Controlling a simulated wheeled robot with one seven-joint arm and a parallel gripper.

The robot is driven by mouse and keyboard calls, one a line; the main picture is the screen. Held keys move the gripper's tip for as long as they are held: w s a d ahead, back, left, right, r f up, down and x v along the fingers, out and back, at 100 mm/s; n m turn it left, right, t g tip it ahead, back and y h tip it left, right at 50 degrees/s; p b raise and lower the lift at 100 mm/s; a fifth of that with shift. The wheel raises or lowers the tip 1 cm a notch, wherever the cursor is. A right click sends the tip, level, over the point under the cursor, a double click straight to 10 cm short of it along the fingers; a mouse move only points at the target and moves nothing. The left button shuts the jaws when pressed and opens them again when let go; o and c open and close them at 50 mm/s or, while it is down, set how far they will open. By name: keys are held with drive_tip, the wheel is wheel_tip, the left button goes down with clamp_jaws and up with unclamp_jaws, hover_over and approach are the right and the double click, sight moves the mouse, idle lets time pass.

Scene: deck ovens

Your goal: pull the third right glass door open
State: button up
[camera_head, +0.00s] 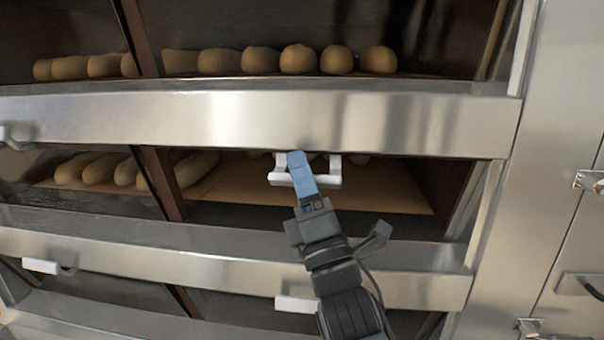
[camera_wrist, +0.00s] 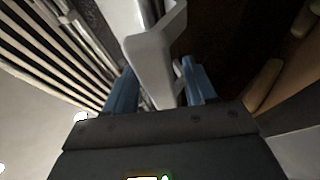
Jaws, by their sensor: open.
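The right-hand glass door (camera_head: 400,190) of the middle visible deck looks closed, with bread and a brown tray behind it. Its pale grey handle (camera_head: 332,178) sits just under a steel bar. My gripper (camera_head: 299,163) is at this handle, with its blue fingers overlapping the handle's left part in the head view. In the wrist view the handle (camera_wrist: 152,62) runs between the two blue fingers of my open gripper (camera_wrist: 160,82). One finger lies on each side. I cannot tell whether either finger touches it.
Another pale handle (camera_head: 296,304) is on the deck below, close to my arm. Handles also show on the left, one upper (camera_head: 12,135) and one lower (camera_head: 42,266). A steel side panel (camera_head: 535,180) with latches stands at the right. Round loaves (camera_head: 299,59) lie in the top deck.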

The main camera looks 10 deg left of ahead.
drive_tip(key=shift+c, duration=0.4)
clamp_jaws()
